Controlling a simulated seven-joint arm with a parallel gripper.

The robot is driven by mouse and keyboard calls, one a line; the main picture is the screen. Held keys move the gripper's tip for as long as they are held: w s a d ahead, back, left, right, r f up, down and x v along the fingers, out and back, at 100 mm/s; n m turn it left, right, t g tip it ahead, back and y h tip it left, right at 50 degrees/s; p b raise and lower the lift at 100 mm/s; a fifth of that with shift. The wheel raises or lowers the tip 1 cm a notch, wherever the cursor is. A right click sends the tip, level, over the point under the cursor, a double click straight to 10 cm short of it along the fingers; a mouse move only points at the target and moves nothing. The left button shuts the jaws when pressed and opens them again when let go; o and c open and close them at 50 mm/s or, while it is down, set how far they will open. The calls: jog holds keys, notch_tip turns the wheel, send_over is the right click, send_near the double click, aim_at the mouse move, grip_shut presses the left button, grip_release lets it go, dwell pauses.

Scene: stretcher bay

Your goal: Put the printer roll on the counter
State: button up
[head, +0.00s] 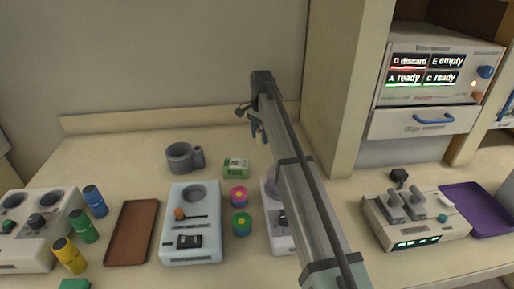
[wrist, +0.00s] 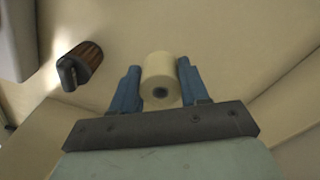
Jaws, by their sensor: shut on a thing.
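The printer roll (wrist: 160,70) is a cream cylinder with a dark core hole. In the wrist view it sits between the blue fingers of my gripper (wrist: 158,82), which is shut on it. In the head view my gripper (head: 256,130) is at the back of the counter (head: 115,165), near the wall; only part of a blue finger shows and my arm hides the roll. The counter is a beige top. I cannot tell whether the roll touches a surface.
A pillar (head: 345,90) rises at right. A brown ribbed object (wrist: 85,62) is left of the roll.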

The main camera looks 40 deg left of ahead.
aim_at(261, 131)
jog(key=shift+f, duration=2.7)
jog(key=shift+f, duration=0.15)
jog(key=o, duration=1.1)
jog(key=shift+c, duration=0.2)
notch_tip(261, 131, up, 12)
jog(key=shift+r, duration=0.15)
jog(key=shift+o, duration=0.2)
